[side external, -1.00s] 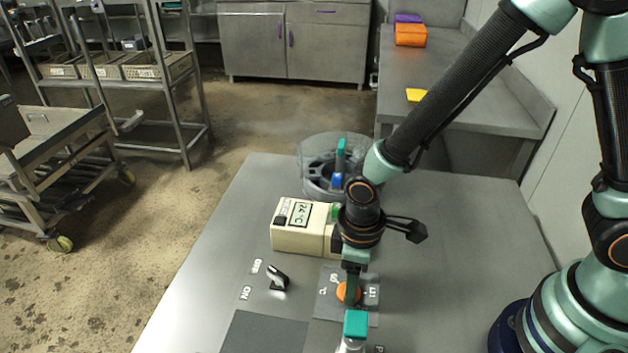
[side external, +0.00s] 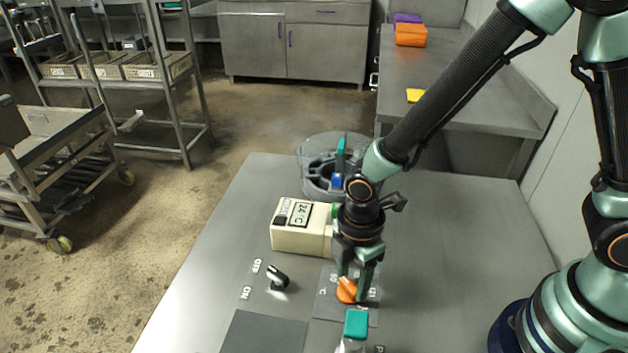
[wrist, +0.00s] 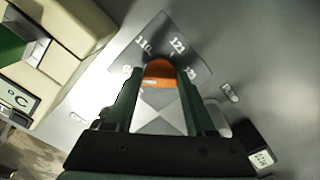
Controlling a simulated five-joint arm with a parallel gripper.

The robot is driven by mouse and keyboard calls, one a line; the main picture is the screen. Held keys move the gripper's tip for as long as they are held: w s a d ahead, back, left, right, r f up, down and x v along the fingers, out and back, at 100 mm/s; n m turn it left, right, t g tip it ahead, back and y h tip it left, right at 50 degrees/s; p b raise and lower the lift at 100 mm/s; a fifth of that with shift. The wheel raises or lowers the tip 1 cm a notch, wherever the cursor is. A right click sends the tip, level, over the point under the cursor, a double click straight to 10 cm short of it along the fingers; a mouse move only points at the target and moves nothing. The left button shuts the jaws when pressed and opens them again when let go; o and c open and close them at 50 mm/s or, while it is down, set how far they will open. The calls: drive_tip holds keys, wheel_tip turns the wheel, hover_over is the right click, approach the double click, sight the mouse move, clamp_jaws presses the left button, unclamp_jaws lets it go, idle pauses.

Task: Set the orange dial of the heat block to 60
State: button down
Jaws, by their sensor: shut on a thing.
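The orange dial (side external: 347,291) sits on a dark grey square plate (side external: 327,304) set on the steel table. My gripper (side external: 353,287) points down at it, with one finger on each side, shut on the dial. The wrist view shows the dial (wrist: 158,74) between the two green fingers. Printed there are 110, 121 and a third number partly behind the right finger; a mark at the left is partly covered by the other finger. Which mark the dial points to cannot be told. A cream box (side external: 290,238) behind the plate has a display reading 24 °C.
A black switch (side external: 278,279) with ON and OFF labels stands left of the plate. A teal-capped bottle (side external: 355,325) stands close in front of it. A clear round container (side external: 314,160) is at the table's back. The table's right part is free.

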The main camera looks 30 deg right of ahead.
drive_tip(key=shift+n, duration=0.4)
drive_tip(key=shift+c, duration=1.2)
unclamp_jaws()
wheel_tip(320, 180, up, 12)
drive_tip(key=shift+r, duration=0.1)
drive_tip(key=d+r+m+t, duration=0.2)
drive_tip(key=d+r+m, duration=0.3)
drive_tip(key=d+m, duration=0.3)
drive_tip(key=d+r+m+t, duration=0.3)
drive_tip(key=d+r+m, duration=0.3)
drive_tip(key=d+m, duration=0.3)
drive_tip(key=shift+d+m+t, duration=0.15)
drive_tip(key=shift+m+t, duration=0.15)
drive_tip(key=shift+m, duration=0.3)
